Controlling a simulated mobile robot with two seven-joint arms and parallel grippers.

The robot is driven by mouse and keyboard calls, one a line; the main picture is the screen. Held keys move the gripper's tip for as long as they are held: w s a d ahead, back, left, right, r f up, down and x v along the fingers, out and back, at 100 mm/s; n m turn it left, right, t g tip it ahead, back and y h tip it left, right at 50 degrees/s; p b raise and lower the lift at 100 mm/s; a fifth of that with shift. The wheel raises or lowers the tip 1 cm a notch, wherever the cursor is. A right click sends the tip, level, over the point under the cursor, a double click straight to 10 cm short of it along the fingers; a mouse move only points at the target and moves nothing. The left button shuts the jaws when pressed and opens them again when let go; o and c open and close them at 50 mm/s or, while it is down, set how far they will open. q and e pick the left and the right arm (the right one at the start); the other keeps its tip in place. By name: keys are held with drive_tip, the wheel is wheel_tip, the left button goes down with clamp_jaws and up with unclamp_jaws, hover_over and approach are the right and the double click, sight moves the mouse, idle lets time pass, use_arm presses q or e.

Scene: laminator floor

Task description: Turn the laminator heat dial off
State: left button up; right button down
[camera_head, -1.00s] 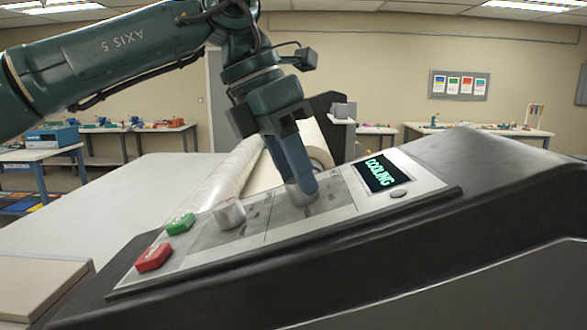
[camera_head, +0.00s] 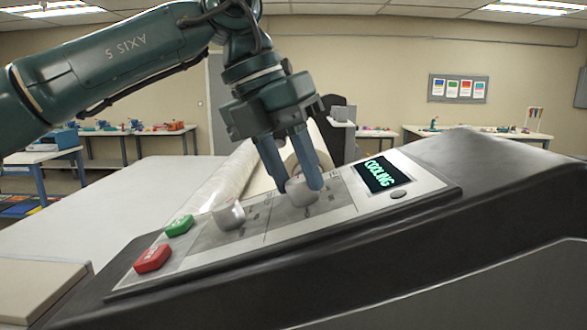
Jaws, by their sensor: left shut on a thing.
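The laminator's sloped control panel (camera_head: 258,243) carries two grey dials. My left gripper (camera_head: 303,184) reaches down from above and is shut on the right-hand dial (camera_head: 303,198), the one beside the display, with a finger on each side of it. The fingers partly hide this dial. The other dial (camera_head: 229,216) sits free to the left. The panel's small labels are too small to read, so I cannot tell from them which dial is for heat. My right gripper is not in view.
A green button (camera_head: 180,226) and a red button (camera_head: 153,259) are at the panel's lower left. A small oval button (camera_head: 398,194) lies below the display. A roll of clear film (camera_head: 215,186) runs behind the panel. Worktables stand far back.

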use_arm(q)
drive_tip(key=shift+r, duration=0.15)
drive_tip(key=o, duration=1)
drive_tip(key=v, duration=1.3)
drive_tip(key=shift+p, duration=0.3)
